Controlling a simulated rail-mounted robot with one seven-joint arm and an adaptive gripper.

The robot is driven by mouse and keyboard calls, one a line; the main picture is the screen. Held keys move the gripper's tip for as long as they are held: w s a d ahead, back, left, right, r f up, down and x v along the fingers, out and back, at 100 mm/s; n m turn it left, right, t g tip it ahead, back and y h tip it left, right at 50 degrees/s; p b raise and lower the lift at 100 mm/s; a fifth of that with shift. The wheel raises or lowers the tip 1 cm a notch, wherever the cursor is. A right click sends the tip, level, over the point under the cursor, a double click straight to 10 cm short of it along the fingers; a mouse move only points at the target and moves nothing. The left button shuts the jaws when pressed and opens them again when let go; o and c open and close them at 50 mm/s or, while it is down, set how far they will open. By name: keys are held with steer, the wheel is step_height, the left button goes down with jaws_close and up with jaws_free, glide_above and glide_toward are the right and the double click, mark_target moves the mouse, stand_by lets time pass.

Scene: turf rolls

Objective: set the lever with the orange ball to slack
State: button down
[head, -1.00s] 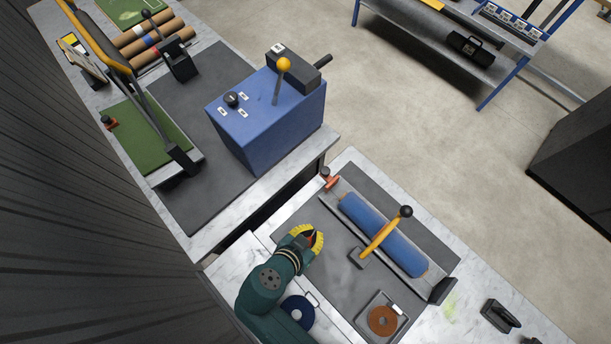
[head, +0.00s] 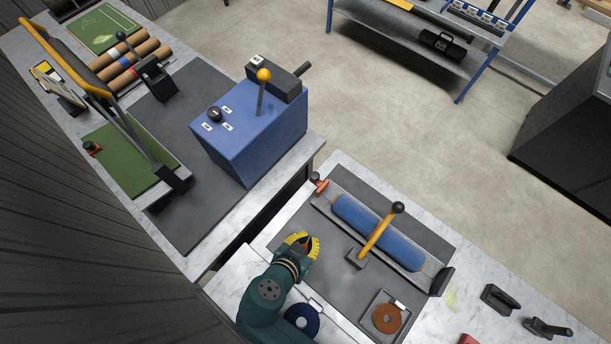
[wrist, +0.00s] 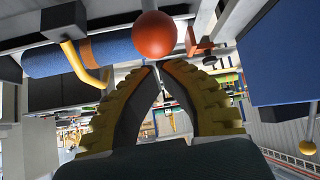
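In the wrist view an orange-red ball (wrist: 153,35) is close, just above my fingertips in the picture. Its lever stem and any slack marking are not visible. I cannot make the ball out in the head view, where my gripper's fingers may hide it. My gripper (wrist: 157,66) has its fingertips together with nothing visible between them. In the head view my gripper (head: 312,243) is low over the near bench, left of the yellow handle. The blue box (head: 245,140) carries another lever with a yellow-orange ball (head: 264,75), which stands upright, well away from my gripper.
A blue roll (head: 377,231) lies in a tray, with a yellow black-knobbed handle (head: 376,238) in front. An orange clamp (head: 319,185) is at the tray's left end. Dark mat is bare right of my gripper.

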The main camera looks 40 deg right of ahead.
steer(key=a+f+b+v, duration=0.1)
steer(key=v, duration=0.7)
steer(key=shift+a+r, duration=0.2)
steer(key=shift+w+r, duration=0.1)
steer(key=shift+w, duration=0.05)
